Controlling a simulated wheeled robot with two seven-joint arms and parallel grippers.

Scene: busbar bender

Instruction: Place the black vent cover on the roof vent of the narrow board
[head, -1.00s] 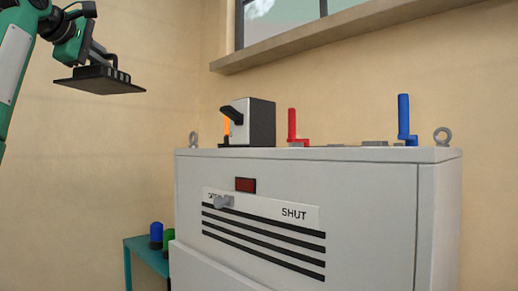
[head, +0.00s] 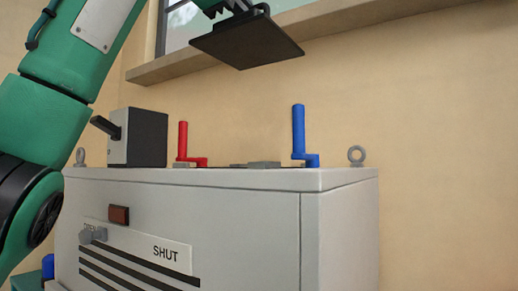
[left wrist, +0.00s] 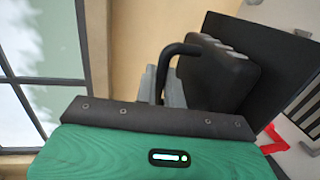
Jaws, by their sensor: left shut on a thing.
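The black vent cover (head: 247,42) is a flat dark plate with a handle on top. My left gripper (head: 232,8) is shut on this handle and holds the cover, slightly tilted, in the air above the cabinet. In the left wrist view the cover (left wrist: 290,65) is beyond the grey fingers (left wrist: 167,88), with its bent handle between them. The grey board (head: 225,180) stands below. A low grey piece (head: 255,164) on its roof, between the red and blue cranks, looks like the roof vent. It is seen nearly edge-on. My right gripper is out of view.
On the roof stand a black-and-grey switch box (head: 138,137), a red crank (head: 184,145), a blue crank (head: 299,137) and lifting eyes (head: 357,155) at the ends. A window sill (head: 340,28) runs along the wall behind. The air between cover and roof is clear.

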